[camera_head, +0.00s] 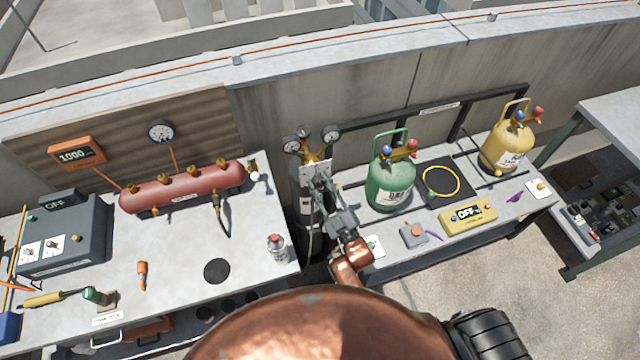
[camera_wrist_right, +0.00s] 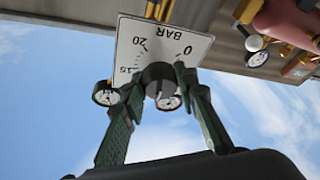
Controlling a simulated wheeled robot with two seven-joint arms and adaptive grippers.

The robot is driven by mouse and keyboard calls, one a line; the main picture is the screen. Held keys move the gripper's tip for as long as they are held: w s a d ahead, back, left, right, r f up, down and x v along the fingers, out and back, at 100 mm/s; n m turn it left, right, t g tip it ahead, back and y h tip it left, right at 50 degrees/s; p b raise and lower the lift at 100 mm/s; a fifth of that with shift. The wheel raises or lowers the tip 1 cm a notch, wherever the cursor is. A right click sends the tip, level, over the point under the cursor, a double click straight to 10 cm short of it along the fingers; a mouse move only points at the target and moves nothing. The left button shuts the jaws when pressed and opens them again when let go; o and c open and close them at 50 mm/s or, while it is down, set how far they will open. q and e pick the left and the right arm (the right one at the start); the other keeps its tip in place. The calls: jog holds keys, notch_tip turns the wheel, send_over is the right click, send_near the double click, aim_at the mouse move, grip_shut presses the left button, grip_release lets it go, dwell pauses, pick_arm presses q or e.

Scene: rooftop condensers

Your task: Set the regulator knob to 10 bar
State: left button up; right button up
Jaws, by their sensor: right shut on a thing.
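The regulator knob (camera_wrist_right: 158,76) is a dark round knob in front of a white scale plate (camera_wrist_right: 172,40), which hangs upside down in the right wrist view. The plate reads BAR, with 0, 20 and 15 visible; the rest is hidden behind the knob and fingers. I cannot read the knob's setting. My right gripper (camera_wrist_right: 163,90) is shut on the knob, one finger on each side. In the head view the plate (camera_head: 313,170) sits on the dark cylinder (camera_head: 303,212), and my right gripper (camera_head: 325,187) covers the knob. My left gripper is not in view.
Two small gauges (camera_head: 291,143) (camera_head: 331,133) flank the regulator. A red manifold (camera_head: 182,187) lies on the left bench, below a 1000 display (camera_head: 77,154). Green (camera_head: 390,184) and yellow (camera_head: 508,148) cylinders stand right. A concrete wall (camera_head: 285,105) runs behind.

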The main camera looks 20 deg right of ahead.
dwell(0.4)
jog(key=o, duration=1.2)
jog(key=shift+c, duration=0.2)
jog(key=v, duration=1.2)
jog(key=shift+f, duration=0.1)
